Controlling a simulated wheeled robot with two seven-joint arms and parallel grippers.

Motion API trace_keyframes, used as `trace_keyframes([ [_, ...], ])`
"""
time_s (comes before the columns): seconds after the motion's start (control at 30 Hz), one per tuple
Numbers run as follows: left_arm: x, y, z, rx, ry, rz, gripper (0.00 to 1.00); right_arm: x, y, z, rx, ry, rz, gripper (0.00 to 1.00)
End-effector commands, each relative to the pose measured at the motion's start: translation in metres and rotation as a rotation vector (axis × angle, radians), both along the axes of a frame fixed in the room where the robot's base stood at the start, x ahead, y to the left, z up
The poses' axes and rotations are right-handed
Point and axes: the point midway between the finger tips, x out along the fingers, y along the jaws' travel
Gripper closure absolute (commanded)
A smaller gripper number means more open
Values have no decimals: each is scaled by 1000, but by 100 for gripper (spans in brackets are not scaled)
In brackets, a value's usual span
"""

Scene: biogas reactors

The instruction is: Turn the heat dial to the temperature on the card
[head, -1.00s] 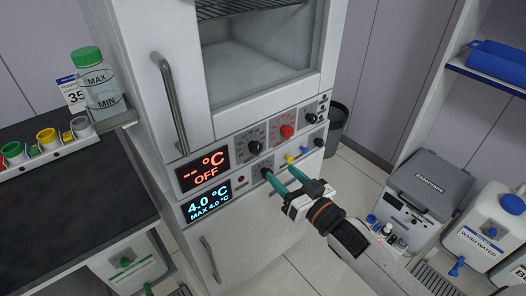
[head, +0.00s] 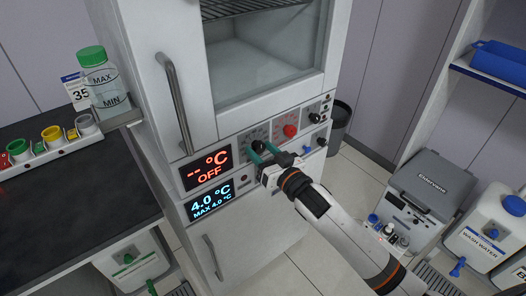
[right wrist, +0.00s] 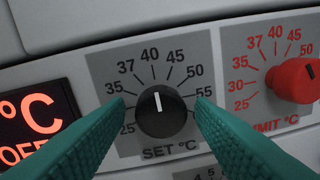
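The card (head: 73,92) at the upper left reads 35; the bottle partly covers it. The black heat dial (right wrist: 161,112), labelled SET °C, is in the middle of the right wrist view. Its white pointer line points up, at about 40. In the head view my gripper mostly hides this dial. My right gripper (head: 262,153) is open, its two teal fingers to the left and right of the dial in the right wrist view; I cannot tell whether they touch it. The upper display (head: 207,168) shows dashes and OFF in red. My left gripper is not in view.
A red LIMIT °C dial (right wrist: 294,80) sits just right of the SET dial. Smaller knobs are on the panel row below. The lower display (head: 210,199) reads 4.0 °C. A door handle (head: 174,103) stands out above left. A green-capped bottle (head: 103,83) stands at left.

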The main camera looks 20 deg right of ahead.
Motion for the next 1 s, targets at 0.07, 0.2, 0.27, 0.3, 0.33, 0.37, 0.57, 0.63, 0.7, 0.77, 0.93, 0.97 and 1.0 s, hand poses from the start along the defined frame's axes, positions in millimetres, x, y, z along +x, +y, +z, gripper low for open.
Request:
trace_keyframes([
  [0.07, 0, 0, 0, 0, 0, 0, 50, 0, 0, 0, 0, 0, 0, 64],
  [0.2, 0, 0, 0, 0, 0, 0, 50, 0, 0, 0, 0, 0, 0, 87],
  [0.27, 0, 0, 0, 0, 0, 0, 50, 0, 0, 0, 0, 0, 0, 91],
  [0.3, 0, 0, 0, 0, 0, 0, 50, 0, 0, 0, -1, 0, 0, 91],
  [0.33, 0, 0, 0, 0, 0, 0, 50, 0, 0, 0, -2, -1, 0, 91],
  [0.37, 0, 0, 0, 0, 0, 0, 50, 0, 0, 0, -4, -1, 0, 91],
  [0.57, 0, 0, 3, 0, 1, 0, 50, 0, 0, 1, -46, -16, 0, 91],
  [0.63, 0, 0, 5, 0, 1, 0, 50, 0, 0, 1, -77, -28, 0, 91],
  [0.7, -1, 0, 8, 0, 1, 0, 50, 0, 0, 1, -117, -44, 0, 91],
  [0.77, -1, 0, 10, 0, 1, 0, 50, 0, 0, 1, -157, -57, -1, 91],
  [0.93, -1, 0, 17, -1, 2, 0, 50, 0, -1, 1, -298, -108, -1, 91],
  [0.97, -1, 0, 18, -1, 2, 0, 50, 0, -1, 1, -325, -118, 0, 91],
  [1.0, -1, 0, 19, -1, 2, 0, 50, 0, -1, 1, -360, -131, -1, 91],
])
